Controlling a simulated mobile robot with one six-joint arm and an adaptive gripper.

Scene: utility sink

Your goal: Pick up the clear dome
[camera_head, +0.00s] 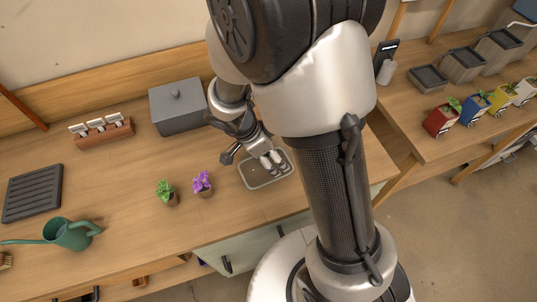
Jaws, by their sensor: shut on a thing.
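My gripper (271,160) points down over the small grey sink basin (266,183), right of the purple flower. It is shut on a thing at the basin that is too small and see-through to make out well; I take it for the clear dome. No clear dome shows elsewhere on the counter. I cannot tell whether the held thing touches the basin floor. My arm hides the counter just right of the basin.
Left of the basin stand a purple potted flower (202,184) and a green potted plant (166,193). A grey lidded box (179,106) is behind. A watering can (70,234) and dark tray (33,192) lie far left. Counter between them is clear.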

